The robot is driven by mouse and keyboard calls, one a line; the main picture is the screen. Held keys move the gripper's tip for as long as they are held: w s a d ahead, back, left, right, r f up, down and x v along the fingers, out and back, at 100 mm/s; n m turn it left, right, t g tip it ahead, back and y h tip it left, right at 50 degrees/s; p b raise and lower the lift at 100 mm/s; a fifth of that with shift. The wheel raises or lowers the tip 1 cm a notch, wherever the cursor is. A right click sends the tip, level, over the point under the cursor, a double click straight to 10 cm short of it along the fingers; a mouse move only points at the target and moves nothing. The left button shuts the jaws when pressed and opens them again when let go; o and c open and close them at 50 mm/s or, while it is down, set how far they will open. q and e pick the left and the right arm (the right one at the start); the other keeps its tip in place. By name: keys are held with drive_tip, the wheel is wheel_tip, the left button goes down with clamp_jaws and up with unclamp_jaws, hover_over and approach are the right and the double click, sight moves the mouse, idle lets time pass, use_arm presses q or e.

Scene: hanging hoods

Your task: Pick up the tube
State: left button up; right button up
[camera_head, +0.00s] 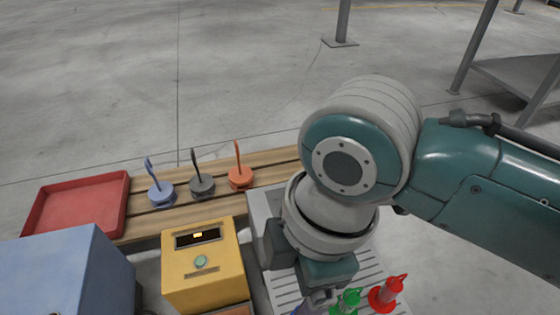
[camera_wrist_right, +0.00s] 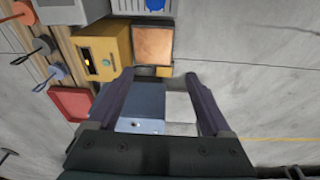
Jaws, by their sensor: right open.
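Several small coloured pieces with nozzle-like tops stand on the grey slatted surface (camera_head: 283,290) at the bottom of the head view. A green one (camera_head: 348,300) and a red one (camera_head: 388,292) show clearly; a sliver of blue beside my gripper is mostly hidden. I cannot tell which is the tube. My right gripper (camera_head: 318,300) hangs just left of the green one, its fingertips partly cut off. In the wrist view my right gripper (camera_wrist_right: 158,74) is open and empty. A round blue thing (camera_wrist_right: 155,4) shows at the top edge there. My left gripper is not in view.
A yellow box (camera_head: 203,265) with a green button stands left of my right gripper, and a blue box (camera_head: 65,272) further left. A red tray (camera_head: 80,205) and blue, grey and orange stemmed pieces (camera_head: 240,178) lie on the wooden slats. Open floor lies beyond.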

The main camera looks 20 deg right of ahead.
drive_tip(key=w+d+f+n+b, duration=0.1)
drive_tip(key=f+b, duration=0.5)
drive_tip(key=f, duration=0.1)
drive_tip(key=w+d+f+n+h+b, duration=0.1)
drive_tip(key=f+b, duration=0.5)
drive_tip(key=f, duration=0.2)
drive_tip(key=w+d+f+b, duration=0.1)
drive_tip(key=d+f+b, duration=0.1)
drive_tip(key=f+b, duration=0.5)
drive_tip(key=shift+w+f+n+h, duration=0.3)
drive_tip(key=shift+w+n+h, duration=0.1)
wheel_tip(320, 180, down, 5)
drive_tip(key=b, duration=0.4)
drive_tip(key=shift+r, duration=0.15)
drive_tip(key=f+b, duration=0.1)
drive_tip(key=b, duration=0.1)
drive_tip(key=f+b, duration=0.1)
drive_tip(key=f, duration=0.1)
drive_tip(key=f+b, duration=0.2)
drive_tip(key=shift+s+d+b, duration=0.1)
drive_tip(key=shift+d+b, duration=0.15)
drive_tip(key=shift+b, duration=0.05)
drive_tip(key=shift+r, duration=0.1)
clamp_jaws()
